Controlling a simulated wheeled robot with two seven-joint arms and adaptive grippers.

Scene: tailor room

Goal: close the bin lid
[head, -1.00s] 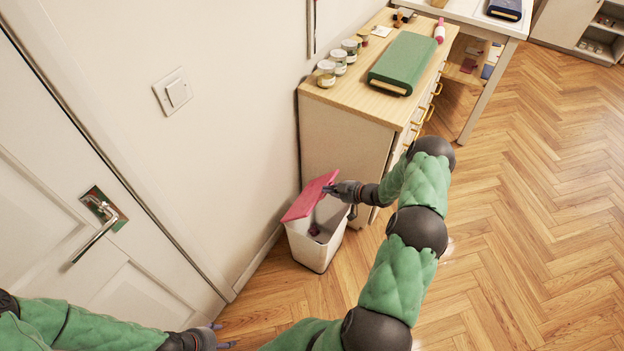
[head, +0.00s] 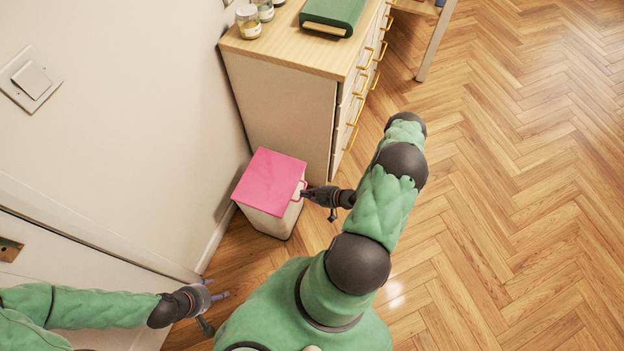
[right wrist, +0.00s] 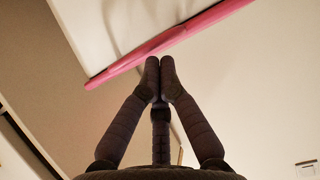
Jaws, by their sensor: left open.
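The white bin (head: 268,222) stands on the floor between the wall and the cabinet. Its pink lid (head: 270,178) lies flat across the top and looks closed, covering the inside. A thin pink handle (head: 301,184) shows at the lid's right edge. My right gripper (head: 305,193) is at that edge, its fingers together. In the right wrist view its fingertips (right wrist: 159,66) are right by the pink edge (right wrist: 165,40); I cannot tell whether they touch it. My left gripper (head: 220,297) is open and empty, low at the left near the door.
The wooden-topped cabinet (head: 285,105) stands just behind the bin, with jars (head: 250,20) and a green case (head: 333,12) on top. The wall is close on the left. The parquet floor (head: 510,200) is clear on the right.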

